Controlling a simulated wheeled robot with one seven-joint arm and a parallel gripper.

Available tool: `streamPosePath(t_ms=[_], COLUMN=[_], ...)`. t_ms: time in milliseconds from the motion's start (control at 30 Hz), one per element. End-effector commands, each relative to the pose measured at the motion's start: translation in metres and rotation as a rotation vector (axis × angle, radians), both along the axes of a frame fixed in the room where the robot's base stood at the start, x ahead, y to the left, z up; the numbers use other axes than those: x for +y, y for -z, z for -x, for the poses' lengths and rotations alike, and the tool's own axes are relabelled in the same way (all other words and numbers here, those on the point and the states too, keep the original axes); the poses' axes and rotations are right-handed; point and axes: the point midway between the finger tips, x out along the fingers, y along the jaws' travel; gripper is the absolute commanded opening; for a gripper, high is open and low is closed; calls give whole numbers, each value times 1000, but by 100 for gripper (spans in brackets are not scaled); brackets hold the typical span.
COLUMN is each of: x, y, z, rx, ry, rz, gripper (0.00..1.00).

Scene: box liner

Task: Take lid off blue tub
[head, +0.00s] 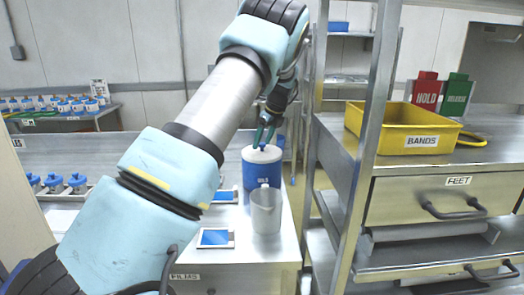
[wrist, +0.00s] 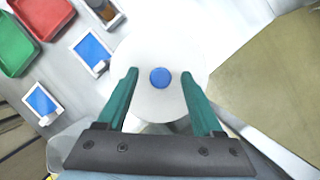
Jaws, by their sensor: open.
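The blue tub (head: 260,176) stands near the right edge of the metal table. Its white lid (head: 262,154) is on top. In the wrist view the round white lid (wrist: 150,50) has a blue knob (wrist: 160,78) at its middle. My gripper (head: 264,138) is above the lid with its green fingers pointing down. In the wrist view my gripper (wrist: 160,82) is open, with one finger on each side of the knob and a gap on both sides. Whether the fingertips touch the lid I cannot tell.
A grey pitcher (head: 266,210) stands just in front of the tub. Blue-faced cards (head: 215,237) lie to its left. Red (wrist: 38,15) and green (wrist: 13,45) trays show in the wrist view. A metal rack post (head: 367,150) and a yellow bin (head: 402,126) are at right.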

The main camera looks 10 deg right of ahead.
Motion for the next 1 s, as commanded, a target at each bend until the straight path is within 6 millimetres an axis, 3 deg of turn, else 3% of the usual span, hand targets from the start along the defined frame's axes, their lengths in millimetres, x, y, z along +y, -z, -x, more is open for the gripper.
streamPosePath(t_ms=[233,800,1000], x=[0,0,0], y=[2,1,1], z=[-1,0,0], rx=[-1,-1,-1], ry=[1,1,1], rz=[2,2,2], gripper=[67,3,0])
